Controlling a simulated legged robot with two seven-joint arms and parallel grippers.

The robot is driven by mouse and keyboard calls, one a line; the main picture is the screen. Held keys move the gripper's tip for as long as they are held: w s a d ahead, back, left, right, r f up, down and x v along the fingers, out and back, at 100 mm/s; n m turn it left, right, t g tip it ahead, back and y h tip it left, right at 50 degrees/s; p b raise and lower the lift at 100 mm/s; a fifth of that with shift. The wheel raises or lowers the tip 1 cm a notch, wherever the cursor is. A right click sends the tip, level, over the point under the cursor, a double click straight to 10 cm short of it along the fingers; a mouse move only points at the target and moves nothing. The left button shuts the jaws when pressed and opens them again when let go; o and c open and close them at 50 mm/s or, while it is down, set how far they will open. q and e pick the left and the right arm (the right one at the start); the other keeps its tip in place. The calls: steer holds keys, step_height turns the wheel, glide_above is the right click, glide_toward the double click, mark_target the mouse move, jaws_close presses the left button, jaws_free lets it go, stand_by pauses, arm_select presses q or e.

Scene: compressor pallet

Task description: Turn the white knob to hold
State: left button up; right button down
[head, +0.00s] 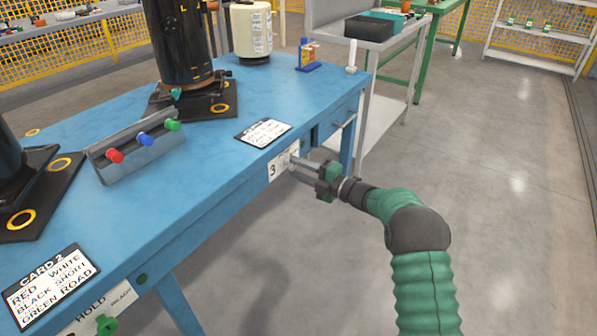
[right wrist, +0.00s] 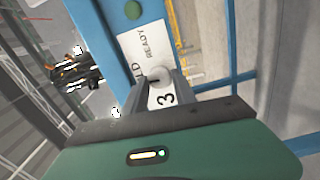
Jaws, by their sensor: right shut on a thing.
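The white knob (head: 294,157) is on a white label plate (head: 276,167) on the side edge of the blue table (head: 215,215). In the right wrist view the knob (right wrist: 158,94) sits between my fingers, and the label plate (right wrist: 143,48) shows READY, part of HOLD and a 3. My right gripper (head: 296,164) is shut on the knob, reaching it from the aisle side; its fingers also show in the wrist view (right wrist: 157,88). The fingers hide part of the knob and plate, so I cannot tell exactly where the knob points. My left gripper is not in view.
A green knob (head: 107,325) is on another HOLD/READY plate at the near left. On the table are a grey block with red, blue and green knobs (head: 146,140), a card (head: 263,132), CARD 2 (head: 50,288) and black stands. The grey floor (head: 500,170) at right is clear.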

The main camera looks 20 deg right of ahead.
steer(key=shift+s+a+f+n, duration=0.1)
steer(key=shift+f+n, duration=0.3)
steer(key=shift+n, duration=0.2)
steer(key=c, duration=1)
jaws_free()
steer(key=shift+c, duration=0.2)
steer(key=shift+r, duration=0.2)
steer(key=p+v, duration=0.6)
steer(key=v, duration=1.1)
